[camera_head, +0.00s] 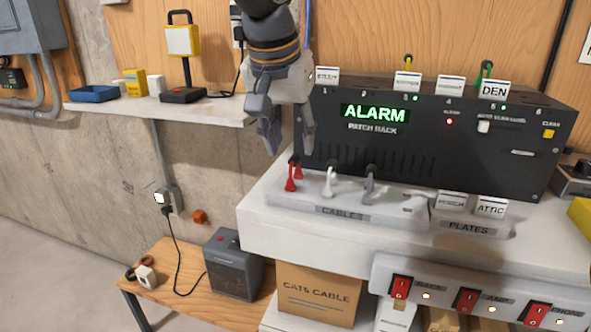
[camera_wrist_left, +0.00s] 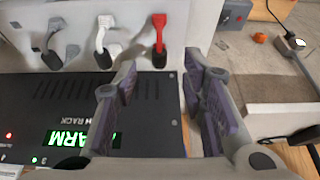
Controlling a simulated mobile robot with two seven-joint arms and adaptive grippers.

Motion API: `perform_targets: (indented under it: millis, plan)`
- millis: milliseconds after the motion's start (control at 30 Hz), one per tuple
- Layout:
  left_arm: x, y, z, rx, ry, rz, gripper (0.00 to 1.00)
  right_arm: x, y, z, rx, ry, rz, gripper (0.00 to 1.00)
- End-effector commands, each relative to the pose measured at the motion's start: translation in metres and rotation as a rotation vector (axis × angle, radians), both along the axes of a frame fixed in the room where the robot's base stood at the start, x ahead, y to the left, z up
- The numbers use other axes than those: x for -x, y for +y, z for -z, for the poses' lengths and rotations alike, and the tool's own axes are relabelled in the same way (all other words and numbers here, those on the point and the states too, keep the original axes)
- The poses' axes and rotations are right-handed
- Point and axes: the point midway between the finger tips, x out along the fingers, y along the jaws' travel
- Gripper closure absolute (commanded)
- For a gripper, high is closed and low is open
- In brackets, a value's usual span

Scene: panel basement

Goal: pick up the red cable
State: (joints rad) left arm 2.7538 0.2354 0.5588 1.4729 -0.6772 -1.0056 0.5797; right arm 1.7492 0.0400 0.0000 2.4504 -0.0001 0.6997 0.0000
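The red cable (camera_head: 291,180) stands at the left end of the grey cable holder (camera_head: 345,216) labelled CABLES, beside a white cable (camera_head: 329,183) and a grey cable (camera_head: 369,187). In the left wrist view the red cable (camera_wrist_left: 159,32) has a dark end and shows just beyond the fingers. My left gripper (camera_head: 289,150) points down above the red cable, open and apart from it. In the left wrist view its two fingers (camera_wrist_left: 160,72) are spread with nothing between them. My right gripper is out of view.
The black patch rack (camera_head: 440,150) with a lit ALARM display stands close behind and right of the gripper. White plates (camera_head: 490,208) sit at the holder's right. A wall shelf (camera_head: 160,108) holds small items at left. A red switch panel (camera_head: 480,295) is in front.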

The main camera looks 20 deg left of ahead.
Motion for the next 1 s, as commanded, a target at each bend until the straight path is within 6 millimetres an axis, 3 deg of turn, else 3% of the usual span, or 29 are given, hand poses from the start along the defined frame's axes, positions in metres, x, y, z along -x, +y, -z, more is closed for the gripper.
perform_targets:
  millis: [300, 533, 700, 1000]
  plan:
    - [-0.019, -0.001, 0.048, 0.002, -0.002, 0.002, 0.62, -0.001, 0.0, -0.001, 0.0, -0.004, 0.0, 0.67]
    - [-0.02, -0.001, 0.051, 0.001, -0.003, 0.0, 0.62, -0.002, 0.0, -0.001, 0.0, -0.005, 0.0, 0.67]
    - [-0.02, -0.001, 0.051, 0.001, -0.003, 0.001, 0.98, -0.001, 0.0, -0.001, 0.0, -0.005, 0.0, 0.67]
    - [-0.02, -0.001, 0.051, 0.001, -0.002, 0.001, 1.0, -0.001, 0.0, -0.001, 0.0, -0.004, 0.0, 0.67]
